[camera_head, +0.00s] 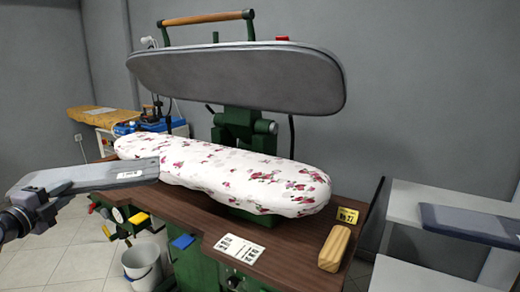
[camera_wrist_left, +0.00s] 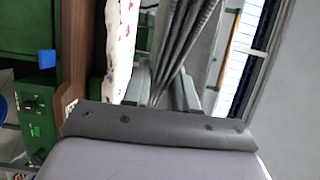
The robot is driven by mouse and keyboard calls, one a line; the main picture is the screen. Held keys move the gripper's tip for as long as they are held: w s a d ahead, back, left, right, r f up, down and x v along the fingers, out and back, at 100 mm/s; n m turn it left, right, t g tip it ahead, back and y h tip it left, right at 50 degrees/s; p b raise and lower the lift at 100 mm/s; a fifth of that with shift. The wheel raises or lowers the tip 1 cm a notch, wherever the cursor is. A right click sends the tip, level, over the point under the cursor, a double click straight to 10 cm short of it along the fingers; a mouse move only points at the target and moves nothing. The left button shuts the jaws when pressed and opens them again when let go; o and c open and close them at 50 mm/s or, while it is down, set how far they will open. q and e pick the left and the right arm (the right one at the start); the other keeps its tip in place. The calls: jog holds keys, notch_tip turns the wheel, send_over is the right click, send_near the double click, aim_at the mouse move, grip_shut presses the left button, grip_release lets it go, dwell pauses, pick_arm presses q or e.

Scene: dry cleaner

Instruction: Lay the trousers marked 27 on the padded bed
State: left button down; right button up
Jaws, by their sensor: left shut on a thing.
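A flat grey piece (camera_head: 100,176) with a small white label sticks out stiffly from my left gripper (camera_head: 38,203). It looks like the folded trousers. I cannot read the label's number. My left gripper is shut on its left end and holds it in the air. Its right end overlaps the left part of the floral padded bed (camera_head: 245,180) in the head view; I cannot tell whether they touch. The bed's visible top is bare. The left wrist view shows a lavender-grey surface and a dark studded strip close up, with the bed (camera_wrist_left: 120,45) beyond. My right gripper is not seen.
The grey upper press plate (camera_head: 240,78) is raised above the bed. A wooden block (camera_head: 335,248), a yellow tag (camera_head: 347,216) and a printed card (camera_head: 239,247) are on the brown table. A dark folded item (camera_head: 470,222) lies on the white shelf at right. A bucket (camera_head: 142,265) stands below.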

pick_arm(q)
jog(key=shift+s+a+r, duration=0.15)
jog(key=shift+a+r, duration=0.3)
jog(key=shift+a, duration=0.05)
jog(key=shift+s+a+r, duration=0.15)
jog(key=shift+a+r, duration=0.3)
jog(key=shift+a, duration=0.05)
jog(key=s+d+f, duration=0.4)
jog(key=s+d, duration=0.2)
jog(key=d, duration=0.5)
jog(key=s+d+f, duration=0.4)
jog(key=s+d, duration=0.2)
jog(key=d, duration=0.6)
jog(key=s+d+f+y, duration=0.1)
jog(key=s+d+f, duration=0.3)
jog(key=d, duration=0.7)
jog(key=shift+s+d+f+n, duration=0.2)
jog(key=shift+s+n, duration=0.1)
jog(key=shift+s, duration=0.75)
jog(key=shift+w+d, duration=0.1)
jog(key=shift+d, duration=0.1)
